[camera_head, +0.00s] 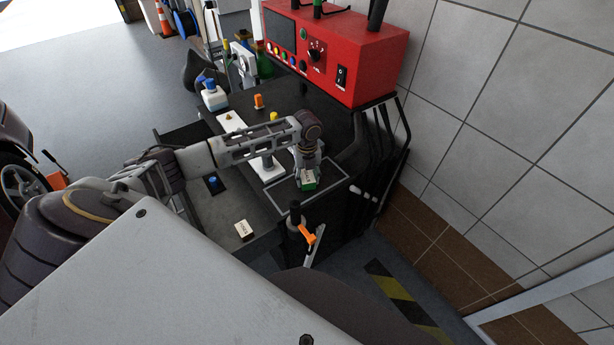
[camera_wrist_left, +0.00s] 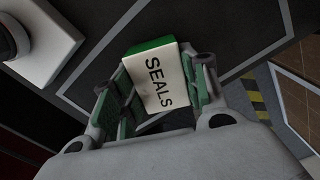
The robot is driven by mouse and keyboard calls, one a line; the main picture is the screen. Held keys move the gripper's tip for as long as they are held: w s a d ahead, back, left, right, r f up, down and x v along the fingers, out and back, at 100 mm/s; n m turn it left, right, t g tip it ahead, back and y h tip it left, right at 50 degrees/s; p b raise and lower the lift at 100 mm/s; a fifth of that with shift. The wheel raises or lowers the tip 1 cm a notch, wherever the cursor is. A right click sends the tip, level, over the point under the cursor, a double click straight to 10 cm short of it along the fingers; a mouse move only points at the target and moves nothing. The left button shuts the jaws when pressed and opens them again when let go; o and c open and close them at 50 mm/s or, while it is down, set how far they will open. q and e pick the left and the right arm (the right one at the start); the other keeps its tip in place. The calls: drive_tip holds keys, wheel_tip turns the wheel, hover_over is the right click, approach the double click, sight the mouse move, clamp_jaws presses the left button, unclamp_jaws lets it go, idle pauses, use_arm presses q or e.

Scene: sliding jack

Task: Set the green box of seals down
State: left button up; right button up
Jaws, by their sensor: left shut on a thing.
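The green box of seals (camera_head: 308,178) has a white face, and its SEALS lettering shows in the left wrist view (camera_wrist_left: 157,82). My left gripper (camera_head: 306,172) is shut on the box, with a finger on each side of it. In the head view the box is over the outlined rectangle (camera_head: 340,193) on the dark cart top. I cannot tell whether the box touches the surface. My right gripper is not in view.
A white box with lettering (camera_head: 244,230) lies on the cart nearer me. A black knob with an orange lever (camera_head: 308,234) stands at the near edge. A red machine (camera_head: 336,50) stands behind. A white block (camera_wrist_left: 40,40) is near the gripper.

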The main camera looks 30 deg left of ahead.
sight(307, 176)
use_arm(q)
drive_tip(key=shift+f, duration=0.1)
drive_tip(key=o, duration=0.9)
drive_tip(key=shift+o, duration=0.7)
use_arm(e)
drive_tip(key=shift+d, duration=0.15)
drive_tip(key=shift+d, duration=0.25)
use_arm(q)
drive_tip(key=shift+r, duration=0.8)
wheel_tip(307, 176, up, 11)
drive_tip(key=shift+f, duration=0.2)
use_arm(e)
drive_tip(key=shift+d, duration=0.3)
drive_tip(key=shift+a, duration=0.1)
